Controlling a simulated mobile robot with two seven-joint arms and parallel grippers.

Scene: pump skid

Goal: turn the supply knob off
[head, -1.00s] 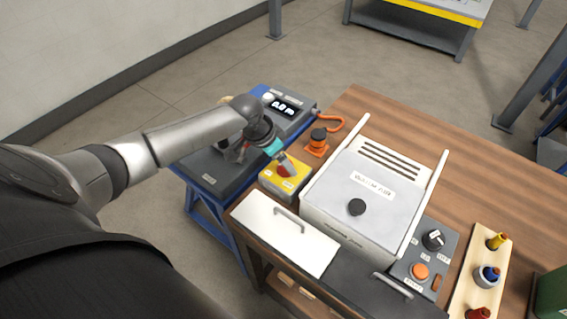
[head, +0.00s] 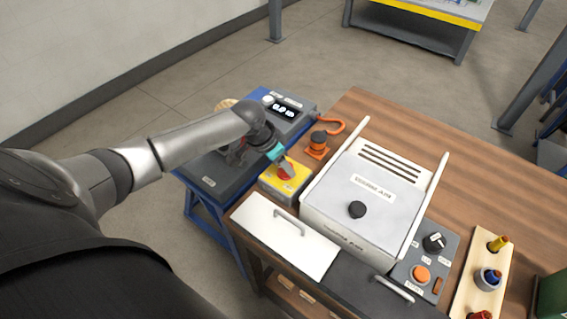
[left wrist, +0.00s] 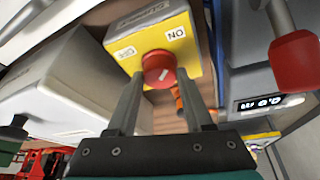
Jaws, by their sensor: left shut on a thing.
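The supply knob is a red round knob (left wrist: 157,65) with a white mark on its face. It sits on a yellow box (left wrist: 125,35) with ON and OFF labels; the mark lies at a slant. My right gripper is not in view.
A white-grey cabinet (head: 372,188) stands right of the box. A dark unit with a lit display (head: 285,108) stands on a blue stand at left. A control panel (head: 425,262) lies at front right.

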